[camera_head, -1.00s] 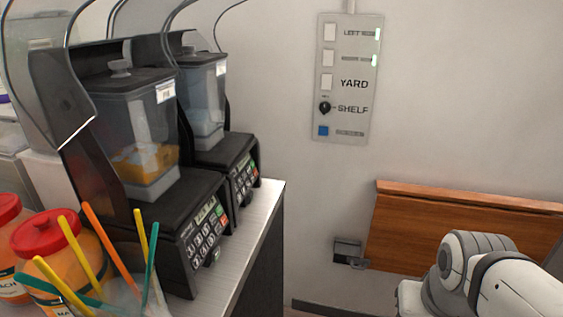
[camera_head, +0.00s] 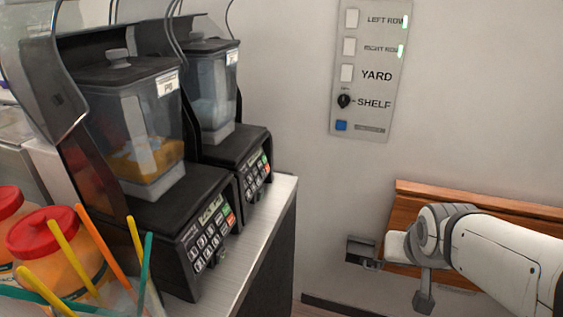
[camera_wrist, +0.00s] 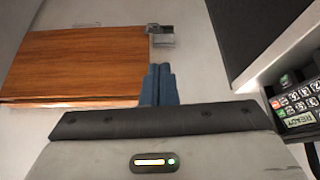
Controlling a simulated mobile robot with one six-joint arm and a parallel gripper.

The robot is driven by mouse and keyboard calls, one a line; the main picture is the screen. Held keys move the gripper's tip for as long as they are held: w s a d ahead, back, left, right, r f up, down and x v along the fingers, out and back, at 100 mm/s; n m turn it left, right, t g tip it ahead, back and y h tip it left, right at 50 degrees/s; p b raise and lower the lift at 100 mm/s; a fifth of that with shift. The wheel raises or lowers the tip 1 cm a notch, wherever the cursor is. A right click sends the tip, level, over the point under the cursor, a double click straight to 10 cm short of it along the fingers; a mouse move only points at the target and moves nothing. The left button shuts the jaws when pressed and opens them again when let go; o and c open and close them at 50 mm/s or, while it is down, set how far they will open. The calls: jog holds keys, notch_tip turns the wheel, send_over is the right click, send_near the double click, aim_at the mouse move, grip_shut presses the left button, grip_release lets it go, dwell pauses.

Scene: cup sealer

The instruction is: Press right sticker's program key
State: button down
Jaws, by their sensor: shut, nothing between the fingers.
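Two black blenders with clear jars stand on the counter at left in the head view. The nearer blender (camera_head: 150,190) holds orange-brown contents, and its jar has a white sticker (camera_head: 167,84). The farther, right-hand blender (camera_head: 225,110) also has a white sticker (camera_head: 232,57). Each base has a keypad: the near keypad (camera_head: 208,240) and the far keypad (camera_head: 257,175). In the wrist view a keypad (camera_wrist: 298,100) with a READY display shows at the right edge; I cannot tell whose. My gripper (camera_wrist: 158,68) is shut and empty, its blue fingers apart from the keypad.
A wall panel (camera_head: 365,70) has switches and a knob. A wooden board (camera_head: 480,203) is on the wall behind my arm, beside a small grey bracket (camera_head: 362,252). Straws (camera_head: 110,250) and red-lidded jars (camera_head: 45,240) crowd the near left.

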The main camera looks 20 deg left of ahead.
jog(key=w+a+n+t+y+p, duration=0.1)
jog(key=w+a+t+y, duration=0.25)
jog(key=w+a, duration=0.8)
jog(key=w+a+n+t+y, duration=0.1)
jog(key=w+a+y, duration=0.1)
jog(key=a, duration=0.6)
jog(key=w+a+n+t+y+p, duration=0.1)
jog(key=w+a+t+y, duration=0.1)
jog(key=a+y, duration=0.3)
jog(key=w+a, duration=0.1)
jog(key=a, duration=0.2)
jog(key=shift+a+r, duration=0.15)
jog(key=shift+r, duration=0.25)
jog(key=shift+t+y, duration=0.25)
jog(key=shift+a, duration=0.1)
jog(key=shift+w+a+f+b, duration=0.15)
jog(key=shift+a+f, duration=0.3)
jog(key=shift+a, duration=0.9)
jog(key=shift+a+f+b, duration=0.2)
jog(key=shift+a+f, duration=0.3)
jog(key=shift+a, duration=0.85)
jog(key=shift+w+a+f+b, duration=0.15)
jog(key=shift+a+f, duration=0.3)
jog(key=shift+a, duration=0.9)
